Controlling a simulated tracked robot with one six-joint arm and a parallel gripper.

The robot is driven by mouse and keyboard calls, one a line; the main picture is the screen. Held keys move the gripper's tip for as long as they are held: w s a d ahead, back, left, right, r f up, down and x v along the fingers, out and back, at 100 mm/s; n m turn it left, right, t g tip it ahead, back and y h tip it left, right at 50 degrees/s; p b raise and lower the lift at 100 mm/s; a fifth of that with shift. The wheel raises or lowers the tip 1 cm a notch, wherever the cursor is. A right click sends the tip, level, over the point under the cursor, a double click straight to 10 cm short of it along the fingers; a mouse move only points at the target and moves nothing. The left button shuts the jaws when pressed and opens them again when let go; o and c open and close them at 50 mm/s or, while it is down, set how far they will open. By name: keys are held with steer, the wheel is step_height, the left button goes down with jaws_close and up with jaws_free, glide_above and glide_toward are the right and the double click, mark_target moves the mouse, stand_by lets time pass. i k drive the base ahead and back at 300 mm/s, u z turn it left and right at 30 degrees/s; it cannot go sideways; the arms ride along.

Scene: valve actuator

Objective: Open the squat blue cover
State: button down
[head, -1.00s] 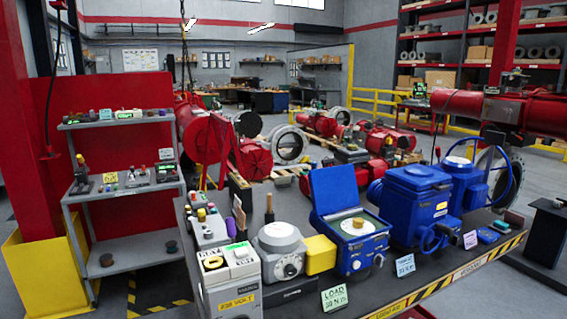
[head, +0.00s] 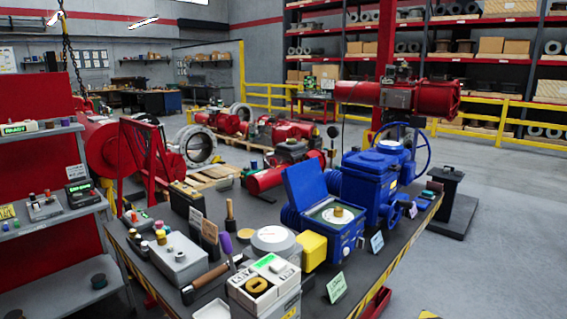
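A low blue box (head: 346,238) stands on the dark workbench in the head view. Its blue cover (head: 305,189) stands raised at its back left. Under it a pale round face with a brass-coloured knob (head: 338,212) is exposed. Right behind it is a taller blue housing (head: 368,182) whose top is closed. Another blue unit with a large blue handwheel (head: 429,152) stands behind that. I cannot tell from the names alone which cover is meant. My gripper is not in view.
The workbench (head: 208,284) also holds a grey-white unit with a green display (head: 266,286), a yellow block (head: 312,250), a grey button box (head: 178,258) and small sign cards. A grey shelf rack (head: 50,224) stands at left. Open floor (head: 497,240) lies at right.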

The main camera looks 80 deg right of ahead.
mark_target(304, 183)
steer(key=z, duration=0.4)
steer(key=i, duration=0.65)
steer(key=z, duration=0.8)
steer(key=i, duration=0.5)
steer(key=z, duration=0.35)
